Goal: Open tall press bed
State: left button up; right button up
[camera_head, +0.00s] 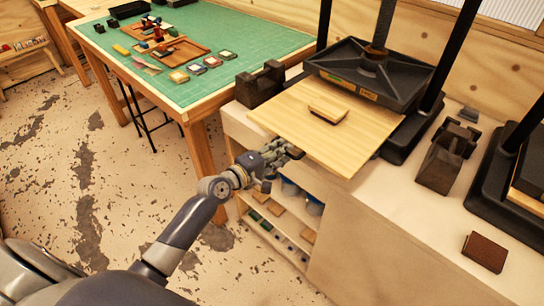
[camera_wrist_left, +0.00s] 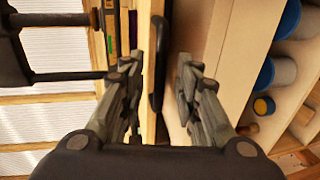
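The tall press (camera_head: 368,68) stands on the bench with a black platen between dark posts. Its pale wooden bed (camera_head: 350,148) juts out from under the platen towards the front left, past the bench edge. A small wooden block (camera_head: 328,112) lies on the bed. My left gripper (camera_head: 292,150) is at the bed's front edge, near its lower left corner. In the left wrist view its fingers (camera_wrist_left: 171,70) are apart, with a dark upright bar (camera_wrist_left: 158,62), seemingly a handle, in the gap between them. I cannot tell whether they touch it. My right gripper is out of view.
A black tape dispenser (camera_head: 260,83) stands left of the bed and another dark one (camera_head: 440,165) right of it. A second press (camera_head: 500,185) and a brown book (camera_head: 485,252) are at the right. Open shelves (camera_head: 270,215) lie below. A green-topped table (camera_head: 235,35) stands left.

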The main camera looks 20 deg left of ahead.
pick_arm(q)
jog(key=v, duration=1.1)
jog(key=shift+s, duration=0.35)
jog(key=shift+a, duration=0.1)
jog(key=s+a+f+m+g+y, duration=0.15)
jog(key=s+f, duration=0.25)
jog(key=f, duration=0.7)
jog(key=s+a+f+m+g+y+b, duration=0.1)
jog(key=s+f+m+g, duration=0.15)
jog(key=f, duration=0.85)
jog(key=s+a+f+m+g+y, duration=0.15)
jog(key=s+f, duration=0.25)
jog(key=f, duration=0.7)
jog(key=s+d+f+m+g, duration=0.2)
jog(key=s+f+m, duration=0.1)
jog(key=s+f, duration=0.4)
jog(key=s+d+f+m+g+y, duration=0.1)
jog(key=s+f, duration=0.6)
jog(key=s, duration=0.7)
jog(key=s+d+f+m+g+b, duration=0.1)
jog(key=s+d+f+m+g, duration=0.3)
jog(key=s+f+m, duration=0.3)
jog(key=s+f+g, duration=0.1)
jog(key=s, duration=0.3)
jog(key=shift+s, duration=0.15)
